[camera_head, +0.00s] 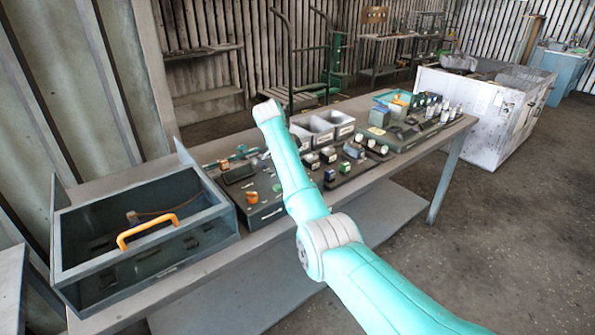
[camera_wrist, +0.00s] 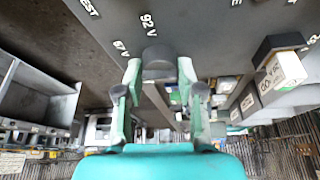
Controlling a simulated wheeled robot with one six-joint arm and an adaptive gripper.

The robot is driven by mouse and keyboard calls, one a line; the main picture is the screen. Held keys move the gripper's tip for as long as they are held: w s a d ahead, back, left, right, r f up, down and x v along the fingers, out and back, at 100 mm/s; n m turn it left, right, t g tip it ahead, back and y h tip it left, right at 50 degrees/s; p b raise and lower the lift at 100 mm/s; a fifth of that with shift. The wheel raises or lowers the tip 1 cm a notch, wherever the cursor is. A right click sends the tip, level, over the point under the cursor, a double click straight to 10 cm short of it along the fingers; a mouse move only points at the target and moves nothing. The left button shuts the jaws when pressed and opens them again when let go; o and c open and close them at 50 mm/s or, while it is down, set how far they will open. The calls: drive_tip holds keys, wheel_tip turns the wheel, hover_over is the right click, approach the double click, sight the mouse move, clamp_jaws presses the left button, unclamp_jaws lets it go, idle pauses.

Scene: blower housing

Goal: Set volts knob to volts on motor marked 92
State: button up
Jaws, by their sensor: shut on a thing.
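In the wrist view my gripper (camera_wrist: 160,72) has its two teal fingers around a dark round knob (camera_wrist: 157,54) on a grey panel (camera_wrist: 205,35). The fingers close on its two sides. White marks on the panel near the knob include "92 V" (camera_wrist: 148,24) and a smaller "67 V" (camera_wrist: 121,48). The knob's pointer cannot be made out. Labelled blocks, perhaps motors, stand at the right, one with a dark top and white label (camera_wrist: 271,74); their numbers are not clear. In the head view my forearm crosses the bench and the knob cannot be picked out.
In the head view a grey open box with an orange handle (camera_head: 148,231) stands at the bench's left end. Grey bins (camera_head: 322,128) and several small blocks (camera_head: 352,150) crowd the bench to the right of my forearm. A white crate (camera_head: 480,112) stands beyond the bench.

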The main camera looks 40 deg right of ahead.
drive_tip(key=m, duration=0.2)
drive_tip(key=m+g, duration=0.1)
drive_tip(key=m, duration=0.1)
drive_tip(key=shift+m+g+y, duration=0.3)
drive_tip(key=shift+y, duration=0.1)
drive_tip(key=shift+w+f, duration=0.1)
idle(0.4)
drive_tip(key=o, duration=1.1)
drive_tip(key=shift+o, duration=0.2)
drive_tip(key=v, duration=0.7)
drive_tip(key=shift+r, duration=0.25)
drive_tip(key=shift+w, duration=0.1)
